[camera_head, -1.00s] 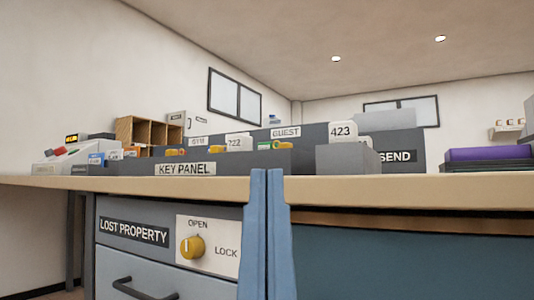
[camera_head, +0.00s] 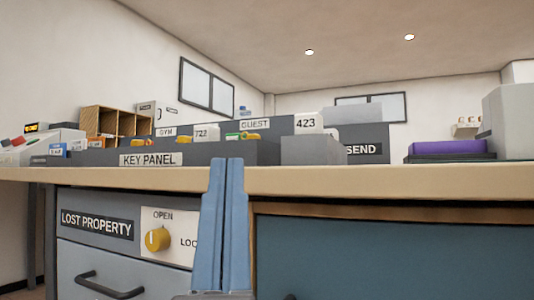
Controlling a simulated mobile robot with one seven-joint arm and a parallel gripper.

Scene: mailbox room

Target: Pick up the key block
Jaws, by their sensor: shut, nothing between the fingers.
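A grey rack labelled KEY PANEL (camera_head: 195,154) stands on the counter. Small yellow pieces show in it: one on the left (camera_head: 142,142), one in the middle (camera_head: 192,142) and one on the right (camera_head: 250,137). White tags read GYM, 722, GUEST and 423. A plain grey block (camera_head: 312,150) stands at the rack's right end, below the 423 tag (camera_head: 307,121). I cannot tell which piece is the key block. My blue gripper (camera_head: 227,162) is shut and empty, upright in front of the counter edge, and hides part of the rack's front.
The counter's front edge (camera_head: 400,182) runs across the view. Below it are a LOST PROPERTY drawer (camera_head: 97,224) and a yellow OPEN/LOCK knob (camera_head: 158,239). A SEND bin (camera_head: 362,150), purple item (camera_head: 447,147) and grey box (camera_head: 510,122) stand right; wooden pigeonholes (camera_head: 115,121) stand back left.

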